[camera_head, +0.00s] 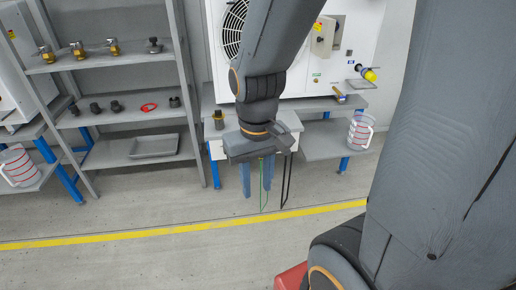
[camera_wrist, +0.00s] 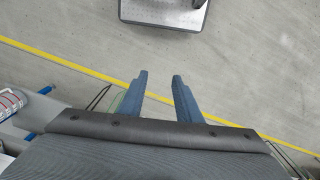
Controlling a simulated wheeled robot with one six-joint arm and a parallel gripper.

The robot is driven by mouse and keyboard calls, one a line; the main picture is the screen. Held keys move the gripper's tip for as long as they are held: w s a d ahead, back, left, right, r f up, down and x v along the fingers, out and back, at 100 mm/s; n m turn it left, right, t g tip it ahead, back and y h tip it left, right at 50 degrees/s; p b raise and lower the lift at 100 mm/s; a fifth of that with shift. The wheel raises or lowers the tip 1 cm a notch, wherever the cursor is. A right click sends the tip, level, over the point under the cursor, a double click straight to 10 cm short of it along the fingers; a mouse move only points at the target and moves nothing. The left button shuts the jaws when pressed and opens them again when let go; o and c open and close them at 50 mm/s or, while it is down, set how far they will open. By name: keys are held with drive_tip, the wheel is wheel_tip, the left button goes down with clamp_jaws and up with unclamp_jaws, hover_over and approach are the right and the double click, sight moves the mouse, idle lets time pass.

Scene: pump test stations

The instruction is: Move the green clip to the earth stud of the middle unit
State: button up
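My gripper (camera_head: 256,194) points down in front of the white unit with a fan (camera_head: 300,75). Its two blue fingers stand apart with nothing visible between them, also in the wrist view (camera_wrist: 160,76). A thin green line (camera_head: 262,184), perhaps the clip's lead, hangs beside the fingers in the head view. A pale green strip (camera_wrist: 118,103) shows outside the left finger in the wrist view; I cannot tell whether it touches. The green clip itself cannot be made out clearly. No earth stud can be identified, and my arm covers part of the unit.
A grey rack (camera_head: 122,58) at left holds brass and black fittings, a red ring (camera_head: 149,107) and a tray (camera_head: 153,147). A measuring jug (camera_head: 360,131) stands on a low shelf at right, another (camera_head: 19,165) at far left. The floor around the yellow line (camera_head: 180,228) is clear.

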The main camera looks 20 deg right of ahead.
drive_tip(key=shift+s+a, duration=0.1)
drive_tip(key=shift+a, duration=0.2)
drive_tip(key=shift+o, duration=2.4)
drive_tip(key=shift+w+d+f, duration=0.1)
drive_tip(key=shift+w+f, duration=0.1)
drive_tip(key=shift+w, duration=0.1)
drive_tip(key=w+d+f+m+t+b, duration=0.1)
drive_tip(key=w+d+f+t+b, duration=0.2)
drive_tip(key=w+f+b, duration=0.5)
drive_tip(key=w+d+f+t+h+b, duration=0.15)
drive_tip(key=w+d+f+t, duration=0.35)
drive_tip(key=w, duration=0.6)
drive_tip(key=w+d+f+m+t+b, duration=0.1)
drive_tip(key=w+d+f+b, duration=0.1)
drive_tip(key=w+f+b, duration=0.55)
drive_tip(key=w+d+f+m+t+h+b, duration=0.1)
drive_tip(key=w+d+f+t+h+b, duration=0.2)
drive_tip(key=w+d+f+t+b, duration=0.5)
drive_tip(key=w+d+f+b, duration=0.2)
drive_tip(key=w+d+f, duration=0.1)
drive_tip(key=f, duration=0.2)
drive_tip(key=shift+w+d+f, duration=0.3)
drive_tip(key=shift+f, duration=0.05)
drive_tip(key=shift+h, duration=0.25)
